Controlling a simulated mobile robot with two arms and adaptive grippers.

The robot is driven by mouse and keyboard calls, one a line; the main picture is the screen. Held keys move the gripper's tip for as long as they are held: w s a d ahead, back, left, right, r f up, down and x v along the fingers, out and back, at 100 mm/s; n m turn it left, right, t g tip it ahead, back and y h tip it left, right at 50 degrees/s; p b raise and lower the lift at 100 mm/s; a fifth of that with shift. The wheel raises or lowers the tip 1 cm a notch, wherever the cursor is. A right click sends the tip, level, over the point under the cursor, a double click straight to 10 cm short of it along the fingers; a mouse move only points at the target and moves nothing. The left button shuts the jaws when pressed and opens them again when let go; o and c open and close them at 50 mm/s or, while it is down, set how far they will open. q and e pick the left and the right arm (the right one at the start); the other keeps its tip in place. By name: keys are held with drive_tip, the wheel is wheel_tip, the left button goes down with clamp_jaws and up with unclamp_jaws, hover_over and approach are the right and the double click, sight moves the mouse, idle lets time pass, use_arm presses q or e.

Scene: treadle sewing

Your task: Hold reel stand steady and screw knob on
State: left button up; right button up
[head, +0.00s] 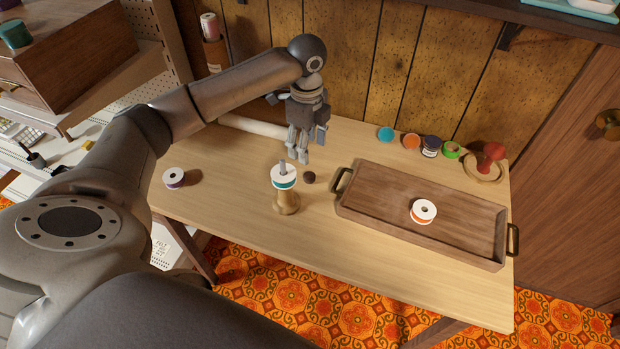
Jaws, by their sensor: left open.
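The reel stand (287,200) is a wooden base standing upright on the table. A reel with white flanges and teal thread (284,177) sits on it, and a grey post sticks up through the reel's top. A small dark brown round piece (309,177), which looks like the knob, lies on the table just right of the stand. My left gripper (298,156) is open and empty, pointing down just behind and above the stand and the knob, apart from both as far as I can tell. My right gripper is not in view.
A wooden tray (378,193) with dark handles holds an orange reel (423,211) at the right. A purple reel (174,177) stands at the left. Several small coloured reels and a red-handled object (490,156) line the back edge. A pale roll (255,126) lies behind my gripper.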

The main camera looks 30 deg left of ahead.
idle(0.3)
use_arm(q)
hover_over(309, 175)
drive_tip(key=shift+s+a+f, duration=0.1)
drive_tip(key=shift+s+f, duration=0.05)
drive_tip(key=shift+f, duration=2.7)
drive_tip(key=f, duration=0.5)
drive_tip(key=shift+w+f+p, duration=0.1)
drive_tip(key=shift+w+p, duration=0.1)
drive_tip(key=shift+p, duration=0.1)
drive_tip(key=c, duration=0.8)
